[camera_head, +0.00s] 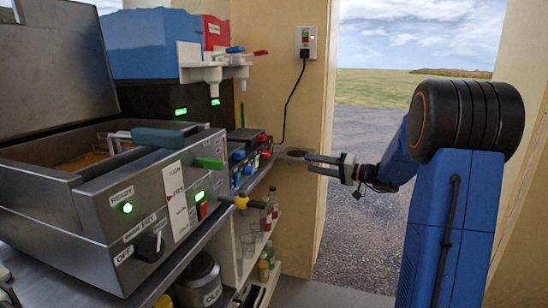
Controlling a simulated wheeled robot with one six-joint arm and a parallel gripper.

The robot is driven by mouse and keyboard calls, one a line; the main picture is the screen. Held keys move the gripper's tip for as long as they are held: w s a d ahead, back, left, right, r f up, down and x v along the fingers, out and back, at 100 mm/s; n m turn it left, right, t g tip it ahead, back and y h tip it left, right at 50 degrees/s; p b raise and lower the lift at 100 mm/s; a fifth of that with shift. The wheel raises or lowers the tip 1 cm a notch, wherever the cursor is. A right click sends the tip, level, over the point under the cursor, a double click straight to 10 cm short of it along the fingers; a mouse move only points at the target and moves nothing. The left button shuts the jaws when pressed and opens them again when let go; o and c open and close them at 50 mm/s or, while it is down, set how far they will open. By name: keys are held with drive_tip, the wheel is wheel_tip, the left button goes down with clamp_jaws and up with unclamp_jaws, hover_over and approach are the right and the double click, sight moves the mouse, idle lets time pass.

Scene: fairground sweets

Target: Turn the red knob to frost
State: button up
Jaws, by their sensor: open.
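A small red knob (266,154) shows on the front of a dark low unit (246,138) at the back of the counter. It is small here, and I cannot read its setting or any frost mark. Blue knobs (238,155) sit beside it, nearer me. My gripper (308,163) is open and empty, its fingers pointing left.
A steel fryer (95,195) with knob, switch and raised lid fills the left. A blue and red drinks machine (152,42) with taps stands behind. A wall socket (306,42) has a hanging cable. Shelves with bottles are below; the doorway (370,200) is open.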

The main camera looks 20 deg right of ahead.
sight(269, 155)
drive_tip(key=x, duration=1.7)
drive_tip(key=shift+w+d, duration=0.1)
drive_tip(key=shift+w, duration=0.15)
drive_tip(key=c, duration=1.1)
